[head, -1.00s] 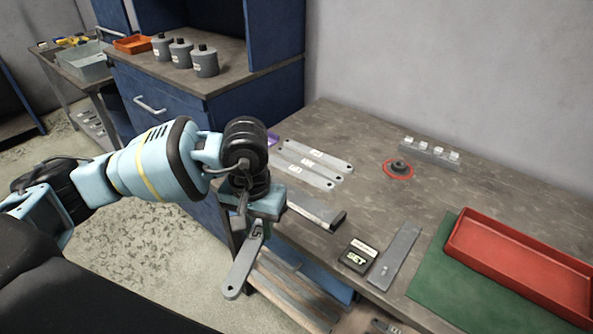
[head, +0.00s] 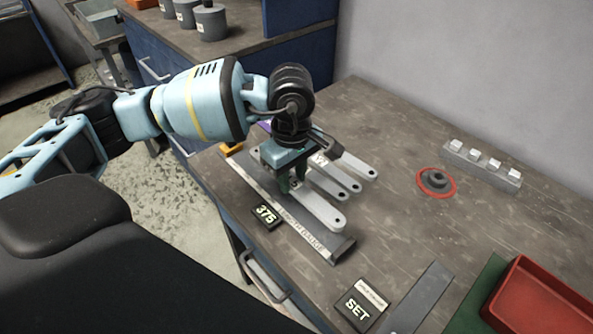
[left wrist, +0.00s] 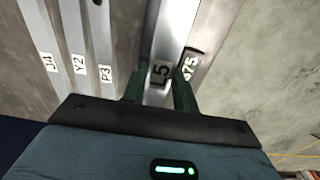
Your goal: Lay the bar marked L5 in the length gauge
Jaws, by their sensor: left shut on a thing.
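My left gripper (head: 290,184) is shut on the grey bar marked L5 (head: 322,213); the label (left wrist: 160,73) shows between its fingers in the left wrist view. The bar lies about level, beside and roughly parallel to the length gauge (head: 287,211), on the side toward the other bars. The gauge is a long strip with a dark end stop (head: 342,249). A display reading 375 (head: 266,216) sits by it, and also shows in the left wrist view (left wrist: 189,67). I cannot tell the bar's height above the table. My right gripper is not in view.
Bars marked J4 (left wrist: 49,62), Y2 (left wrist: 79,65) and P3 (left wrist: 105,73) lie alongside.

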